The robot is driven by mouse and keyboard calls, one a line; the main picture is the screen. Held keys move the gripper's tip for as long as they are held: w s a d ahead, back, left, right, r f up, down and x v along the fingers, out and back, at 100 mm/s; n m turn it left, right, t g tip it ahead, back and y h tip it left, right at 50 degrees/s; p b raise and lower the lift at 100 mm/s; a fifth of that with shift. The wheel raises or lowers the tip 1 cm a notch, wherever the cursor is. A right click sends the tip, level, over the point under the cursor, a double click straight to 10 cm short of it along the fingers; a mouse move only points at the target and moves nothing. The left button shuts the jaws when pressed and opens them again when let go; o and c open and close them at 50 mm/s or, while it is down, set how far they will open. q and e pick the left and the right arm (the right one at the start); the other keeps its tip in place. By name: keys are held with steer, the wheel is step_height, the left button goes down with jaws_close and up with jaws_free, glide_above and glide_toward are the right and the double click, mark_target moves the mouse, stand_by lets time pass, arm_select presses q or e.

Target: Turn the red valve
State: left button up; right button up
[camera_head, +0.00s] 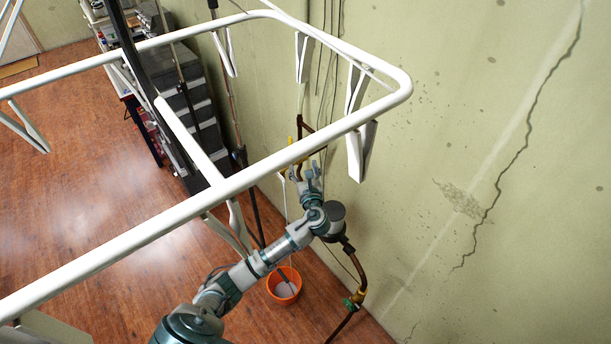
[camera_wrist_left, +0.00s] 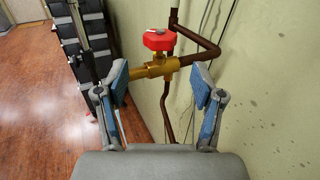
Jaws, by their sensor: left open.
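The red valve handle (camera_wrist_left: 159,40) sits on a brass valve body (camera_wrist_left: 155,68) in a brown pipe along the wall. In the left wrist view it is just beyond and between the fingertips of my left gripper (camera_wrist_left: 159,82). The blue-padded fingers are spread wide with nothing between them, and no contact with the valve shows. In the head view my left gripper (camera_head: 306,174) reaches toward the wall pipes, below the white rail. I cannot make out the red handle in the head view. My right gripper is not in view.
A white tubular frame (camera_head: 150,228) with hanging clips crosses above my arm. The cracked wall (camera_head: 470,150) is close on the right. An orange bucket (camera_head: 274,292) stands on the wooden floor. Lower pipework with a green handle (camera_head: 349,303) is by the wall. Dark shelving (camera_head: 190,110) stands behind.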

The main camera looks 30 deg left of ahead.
arm_select(q)
steer(key=v, duration=0.4)
steer(key=shift+s+d, duration=0.1)
steer(key=shift+d, duration=0.05)
